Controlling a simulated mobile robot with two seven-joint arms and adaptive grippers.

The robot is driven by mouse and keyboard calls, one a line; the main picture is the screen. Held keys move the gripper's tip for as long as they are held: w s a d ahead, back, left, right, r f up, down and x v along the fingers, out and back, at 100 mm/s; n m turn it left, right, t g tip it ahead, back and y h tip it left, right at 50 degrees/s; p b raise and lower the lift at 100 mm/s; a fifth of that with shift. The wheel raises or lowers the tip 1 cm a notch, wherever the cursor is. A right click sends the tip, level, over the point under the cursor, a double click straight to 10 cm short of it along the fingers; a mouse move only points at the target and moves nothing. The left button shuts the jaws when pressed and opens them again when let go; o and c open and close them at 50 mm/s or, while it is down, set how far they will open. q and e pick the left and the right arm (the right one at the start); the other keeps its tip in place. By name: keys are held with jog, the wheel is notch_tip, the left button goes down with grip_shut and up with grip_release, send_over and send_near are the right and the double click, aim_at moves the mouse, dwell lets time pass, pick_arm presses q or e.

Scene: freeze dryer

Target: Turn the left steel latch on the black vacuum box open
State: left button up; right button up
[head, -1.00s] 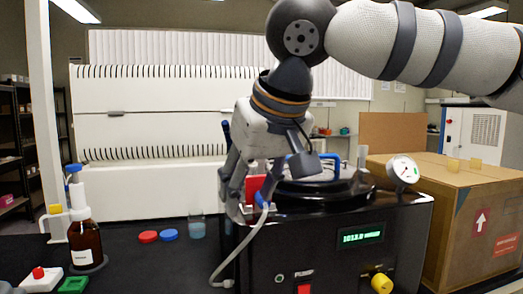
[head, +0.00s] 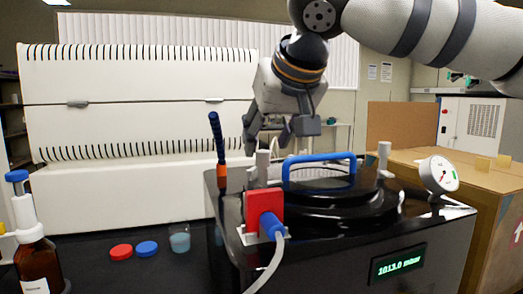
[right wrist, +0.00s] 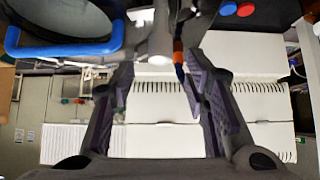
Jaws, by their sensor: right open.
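The black vacuum box (head: 320,245) stands on the dark bench, with a round black lid and blue handle (head: 318,158) on top. The left steel latch (head: 262,166) is a pale upright post at the lid's left side, behind a red block. The right latch (head: 384,156) stands upright across the lid. My right gripper (head: 267,142) is open, just above the left latch and pointing down. In the right wrist view the latch (right wrist: 160,42) shows between the spread fingers (right wrist: 158,75), with no contact visible. My left gripper is not in view.
A red block (head: 264,208) with a blue connector and hose sits in front of the latch. An orange-and-blue tool (head: 218,150) stands upright to its left. A pressure gauge (head: 440,175) is at the right. Bottle (head: 38,245), caps and beaker (head: 180,240) stand left.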

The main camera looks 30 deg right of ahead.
aim_at(263, 150)
jog(key=x, duration=0.4)
jog(key=shift+f+b, duration=0.2)
jog(key=shift+b, duration=0.1)
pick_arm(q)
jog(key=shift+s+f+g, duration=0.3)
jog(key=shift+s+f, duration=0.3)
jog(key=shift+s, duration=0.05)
pick_arm(e)
jog(key=shift+r, duration=0.1)
grip_shut()
